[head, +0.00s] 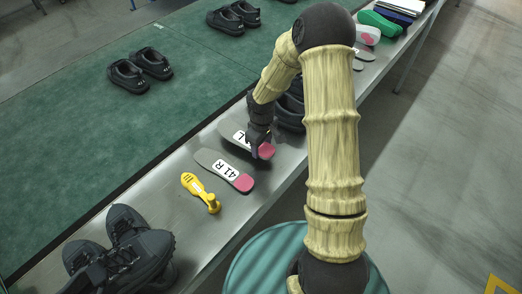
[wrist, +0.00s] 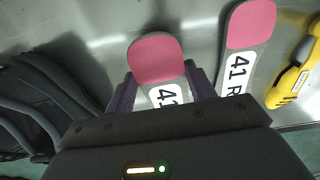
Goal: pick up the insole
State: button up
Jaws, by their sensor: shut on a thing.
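A grey insole with a pink end (head: 266,151) lies at the metal bench strip, its white label ending in L and partly covered by my gripper (head: 258,145). In the wrist view the fingers stand on both sides of this insole (wrist: 157,58), and my gripper is shut on it. Whether it is clear of the bench I cannot tell. A second insole marked 41 R (head: 242,182) lies next to it, apart from the fingers; it also shows in the wrist view (wrist: 250,25).
A yellow tool (head: 200,190) lies beside the 41 R insole. Dark shoes (head: 130,245) stand at the near end of the metal strip (head: 165,200), and another dark shoe (head: 290,112) stands just beyond my gripper. More shoes (head: 140,70) stand on the green belt (head: 60,150).

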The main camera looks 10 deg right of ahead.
notch_tip(320, 180, up, 6)
jog(key=shift+r, duration=0.1)
dwell(0.7)
